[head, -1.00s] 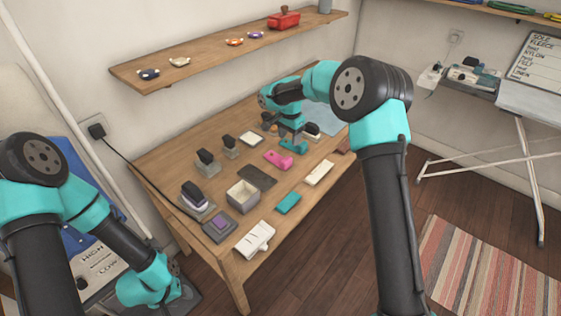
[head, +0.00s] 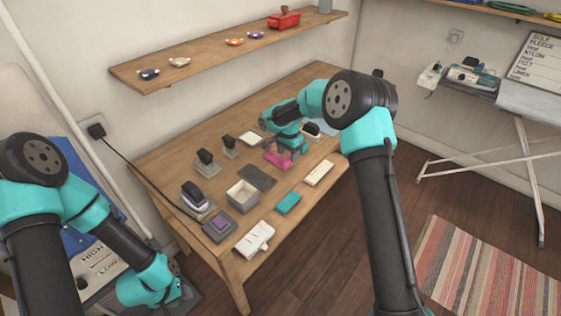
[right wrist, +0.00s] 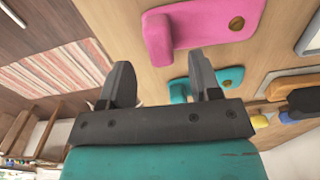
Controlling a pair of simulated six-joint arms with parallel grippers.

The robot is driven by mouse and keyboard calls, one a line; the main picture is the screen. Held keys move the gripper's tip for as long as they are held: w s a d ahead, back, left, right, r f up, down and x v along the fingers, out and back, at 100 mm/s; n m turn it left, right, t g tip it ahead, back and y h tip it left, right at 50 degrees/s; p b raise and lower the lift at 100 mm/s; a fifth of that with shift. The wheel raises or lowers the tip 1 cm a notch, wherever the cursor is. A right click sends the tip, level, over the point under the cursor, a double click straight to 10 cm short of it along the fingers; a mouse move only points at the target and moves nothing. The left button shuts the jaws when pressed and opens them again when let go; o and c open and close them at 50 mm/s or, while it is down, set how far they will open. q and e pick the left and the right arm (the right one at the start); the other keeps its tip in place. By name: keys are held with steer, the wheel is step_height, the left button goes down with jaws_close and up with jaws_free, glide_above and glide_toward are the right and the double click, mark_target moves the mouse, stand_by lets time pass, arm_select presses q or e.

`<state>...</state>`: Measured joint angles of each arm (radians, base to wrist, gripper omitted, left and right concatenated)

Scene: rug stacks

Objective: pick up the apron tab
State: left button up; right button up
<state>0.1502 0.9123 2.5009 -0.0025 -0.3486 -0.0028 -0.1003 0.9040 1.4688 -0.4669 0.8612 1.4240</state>
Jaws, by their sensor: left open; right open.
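I cannot tell for certain which piece is the apron tab. A pink flat piece with a raised block at one end and a brass eyelet lies on the wooden table; this pink tab (head: 273,160) also shows at the top of the right wrist view (right wrist: 205,30). A teal tab (right wrist: 180,92) with an eyelet lies behind my fingers in that view. My right gripper (right wrist: 162,85) is open and empty, low over the table; in the head view it (head: 290,152) is just beyond the pink tab. My left gripper (head: 180,296) is open at lower left, away from the table.
Near the pink tab are a dark mat (head: 257,177), a white-topped pad (head: 250,138) and a cream bar (head: 319,173). A shelf (head: 200,60) hangs above.

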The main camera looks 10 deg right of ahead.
mark_target(288, 158)
steer(key=shift+a+f, duration=0.15)
steer(key=shift+f, duration=1.65)
steer(key=shift+c, duration=0.4)
steer(key=c, duration=0.9)
